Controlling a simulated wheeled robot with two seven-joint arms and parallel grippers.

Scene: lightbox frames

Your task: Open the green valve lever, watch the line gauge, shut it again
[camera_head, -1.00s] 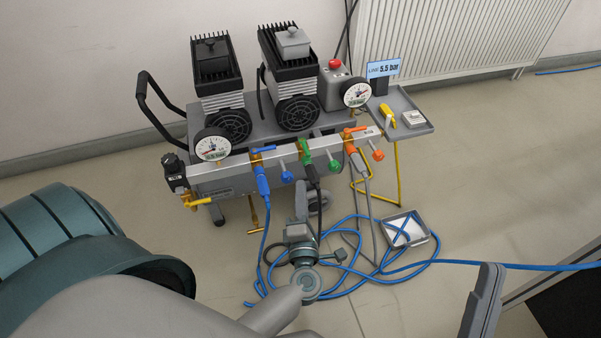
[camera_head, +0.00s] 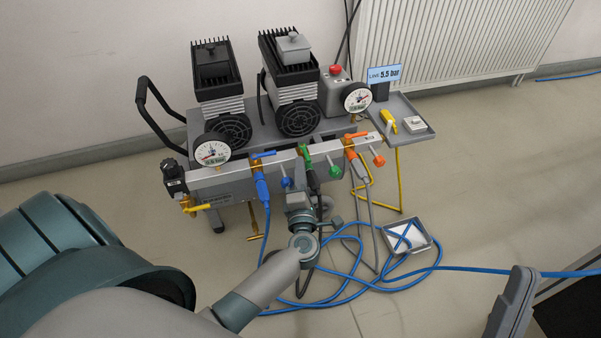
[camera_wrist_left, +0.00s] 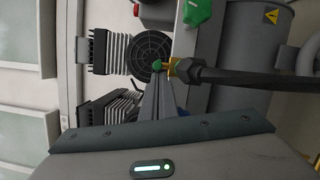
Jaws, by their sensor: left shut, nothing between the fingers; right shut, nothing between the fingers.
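The green valve lever (camera_head: 304,151) sits on the middle outlet of the manifold rail, between a blue and an orange lever. My left gripper (camera_head: 300,176) reaches up in front of this outlet. In the left wrist view its fingers (camera_wrist_left: 158,77) are shut and empty, their tips right at a small green part (camera_wrist_left: 157,65); whether they touch it I cannot tell. A green knob (camera_head: 334,171) hangs beside the outlet. The line sign (camera_head: 384,72) reads 5.5 bar. My right gripper (camera_head: 512,303) shows partly at the bottom right, away from the cart, shut.
Dial gauges stand at the left (camera_head: 212,151) and right (camera_head: 357,97) of the rail. The blue lever (camera_head: 262,155) and orange lever (camera_head: 356,135) are close by. A blue hose (camera_head: 350,290) lies coiled on the floor near a small tray (camera_head: 425,246).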

